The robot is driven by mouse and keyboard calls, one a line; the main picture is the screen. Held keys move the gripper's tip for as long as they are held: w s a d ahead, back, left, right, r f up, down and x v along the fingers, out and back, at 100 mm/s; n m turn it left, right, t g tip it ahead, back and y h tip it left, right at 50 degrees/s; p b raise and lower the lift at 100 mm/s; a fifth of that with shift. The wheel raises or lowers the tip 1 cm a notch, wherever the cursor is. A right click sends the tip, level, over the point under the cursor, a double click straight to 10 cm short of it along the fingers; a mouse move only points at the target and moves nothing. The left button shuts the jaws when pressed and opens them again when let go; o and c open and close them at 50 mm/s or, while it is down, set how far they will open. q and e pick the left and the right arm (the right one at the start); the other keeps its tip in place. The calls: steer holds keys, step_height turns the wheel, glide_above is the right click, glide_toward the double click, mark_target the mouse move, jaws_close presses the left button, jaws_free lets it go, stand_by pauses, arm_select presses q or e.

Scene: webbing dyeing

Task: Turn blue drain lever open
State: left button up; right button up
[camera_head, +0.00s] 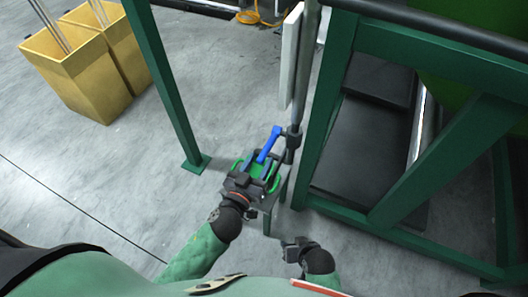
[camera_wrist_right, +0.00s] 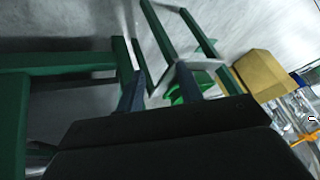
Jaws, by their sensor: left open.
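The blue drain lever (camera_head: 268,145) shows in the head view, slanting down and left from a dark fitting (camera_head: 291,140) on a vertical grey pipe. My left gripper (camera_head: 257,166) is open at the lever's lower end. That end appears to reach between its fingers; I cannot tell whether they touch it. My right gripper (camera_head: 294,246) is lower in the head view, apart from the lever. In the right wrist view its two dark fingers (camera_wrist_right: 158,90) stand apart with nothing clearly held between them. The lever is not clear in that view.
A green steel frame (camera_head: 325,120) stands close on the right of the lever. A green post (camera_head: 163,80) with a foot plate stands to the left. Yellow bins (camera_head: 85,85) are at the upper left. Grey floor (camera_head: 120,170) is open on the left.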

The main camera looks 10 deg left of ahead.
mark_target(264, 154)
arm_select(q)
steer(key=shift+x, duration=1.6)
steer(key=shift+w+d+p, duration=0.1)
steer(key=shift+w+p, duration=0.2)
arm_select(e)
step_height(264, 154, up, 4)
steer(key=shift+s+d+f+g, duration=0.1)
steer(key=shift+f+g, duration=0.1)
steer(key=shift+g, duration=0.1)
arm_select(q)
jaws_close()
